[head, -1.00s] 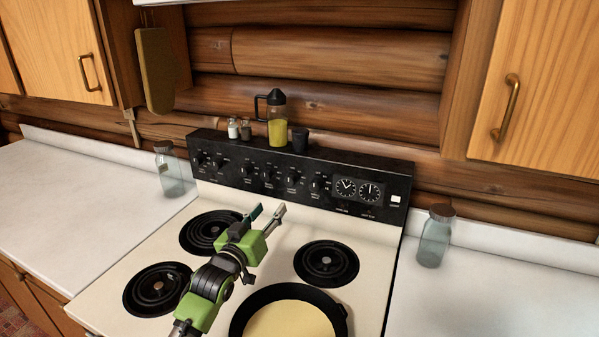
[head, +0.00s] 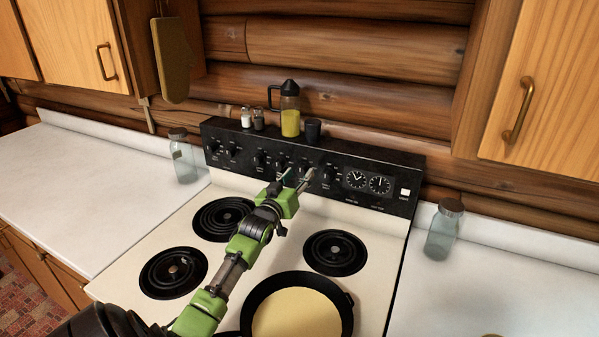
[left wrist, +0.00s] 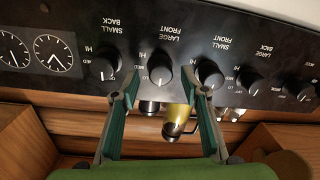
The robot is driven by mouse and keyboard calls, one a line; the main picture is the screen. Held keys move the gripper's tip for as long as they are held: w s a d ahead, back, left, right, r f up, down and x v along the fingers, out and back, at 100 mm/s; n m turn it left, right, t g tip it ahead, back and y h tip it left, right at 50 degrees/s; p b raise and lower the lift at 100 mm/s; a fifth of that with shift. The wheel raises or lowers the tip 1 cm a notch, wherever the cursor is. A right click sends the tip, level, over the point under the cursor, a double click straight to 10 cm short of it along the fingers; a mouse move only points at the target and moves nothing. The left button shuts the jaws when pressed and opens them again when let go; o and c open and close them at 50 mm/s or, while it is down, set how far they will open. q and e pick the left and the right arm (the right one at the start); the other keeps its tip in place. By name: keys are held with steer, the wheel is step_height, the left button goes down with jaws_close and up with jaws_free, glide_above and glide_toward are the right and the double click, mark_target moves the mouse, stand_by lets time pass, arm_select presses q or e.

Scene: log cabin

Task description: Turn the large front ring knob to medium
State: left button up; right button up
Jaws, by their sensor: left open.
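The large front ring knob (left wrist: 158,67) is a round black knob on the black control panel (head: 385,193). In the left wrist view, which shows the panel upside down, it lies under its "LARGE FRONT" label, its light mark toward the picture bottom. My left gripper (head: 297,176) is open in front of the panel. In the left wrist view its two fingertips (left wrist: 163,92) stand either side of this knob, with nothing between them; contact cannot be told. In the head view the fingers partly cover the knob area. My right gripper is not in view.
The small back knob (left wrist: 104,67) and small front knob (left wrist: 210,74) flank it closely. A glass jug (head: 290,115), shakers and a dark cup (head: 313,130) stand on the panel's top. A pan (head: 345,300) sits on the front right burner. Glass jars stand on both counters.

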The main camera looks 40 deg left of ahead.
arm_select(q)
steer(key=shift+w+a, duration=0.3)
steer(key=shift+w, duration=0.5)
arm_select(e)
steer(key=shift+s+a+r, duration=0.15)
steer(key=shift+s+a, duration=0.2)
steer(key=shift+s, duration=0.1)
arm_select(q)
steer(key=c, duration=1.1)
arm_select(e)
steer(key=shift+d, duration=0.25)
